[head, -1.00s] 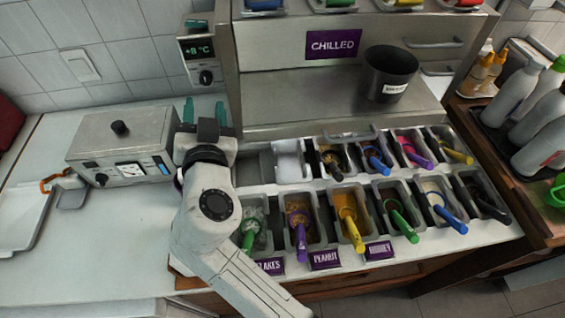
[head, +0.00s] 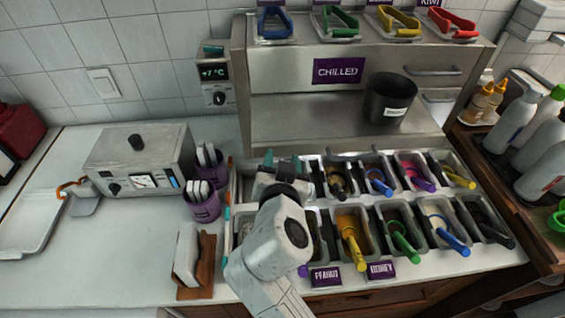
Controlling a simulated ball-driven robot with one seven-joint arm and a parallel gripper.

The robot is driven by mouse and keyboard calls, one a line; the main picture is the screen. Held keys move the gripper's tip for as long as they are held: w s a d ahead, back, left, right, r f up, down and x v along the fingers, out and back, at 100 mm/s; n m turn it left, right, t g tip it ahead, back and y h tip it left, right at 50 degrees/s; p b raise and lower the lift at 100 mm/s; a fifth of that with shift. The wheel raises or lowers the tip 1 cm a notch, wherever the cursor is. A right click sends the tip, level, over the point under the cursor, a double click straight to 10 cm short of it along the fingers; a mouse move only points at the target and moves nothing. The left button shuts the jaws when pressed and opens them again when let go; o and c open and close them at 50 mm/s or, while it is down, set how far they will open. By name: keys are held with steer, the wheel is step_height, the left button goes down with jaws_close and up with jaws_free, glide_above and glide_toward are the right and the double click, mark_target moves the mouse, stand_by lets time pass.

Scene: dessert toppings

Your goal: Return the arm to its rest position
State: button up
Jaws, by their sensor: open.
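My gripper (head: 282,162) is in the head view at the left end of the topping station, with its two teal fingertips apart and nothing seen between them. My white arm (head: 268,245) reaches up from the bottom edge and is bent at the elbow. The arm covers part of the left topping bins, including the purple-handled one. The gripper looks to be above the back row of bins (head: 408,174); its exact height I cannot tell.
A chilled cabinet (head: 300,105) with a dark bin (head: 388,100) stands behind. Left of my arm are purple cups of utensils (head: 203,205), a wooden napkin holder (head: 203,262) and a metal appliance (head: 140,158). The counter (head: 110,240) at left is mostly clear. Bottles (head: 517,112) stand at right.

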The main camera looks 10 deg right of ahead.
steer(key=shift+d, duration=0.1)
stand_by(0.4)
steer(key=s+d+f+g, duration=0.2)
steer(key=s+d+f, duration=0.2)
steer(key=s+d, duration=0.1)
steer(key=s+d+f+n+g, duration=0.1)
steer(key=s+d+f+g, duration=0.2)
steer(key=s+d+f, duration=0.2)
steer(key=s+d+f+n+g, duration=0.1)
steer(key=s+d+f+g, duration=0.2)
steer(key=s+d, duration=0.3)
steer(key=shift+s+d+f, duration=0.1)
steer(key=shift+d+f, duration=0.2)
steer(key=shift+d, duration=0.35)
steer(key=shift+d+f, duration=0.25)
steer(key=shift+d, duration=0.35)
steer(key=shift+s+d+f, duration=0.1)
steer(key=shift+d+f, duration=0.2)
steer(key=shift+d, duration=0.35)
steer(key=s+d+f+g+y+b, duration=0.1)
steer(key=s+f+g, duration=0.2)
steer(key=s+f, duration=0.2)
steer(key=s+d+f+n+g+b, duration=0.1)
steer(key=s+f, duration=0.4)
steer(key=s, duration=0.7)
steer(key=shift+s+d+n+g+y, duration=0.2)
steer(key=shift+n+g+y, duration=0.15)
steer(key=shift+g, duration=0.55)
steer(key=shift+f, duration=0.1)
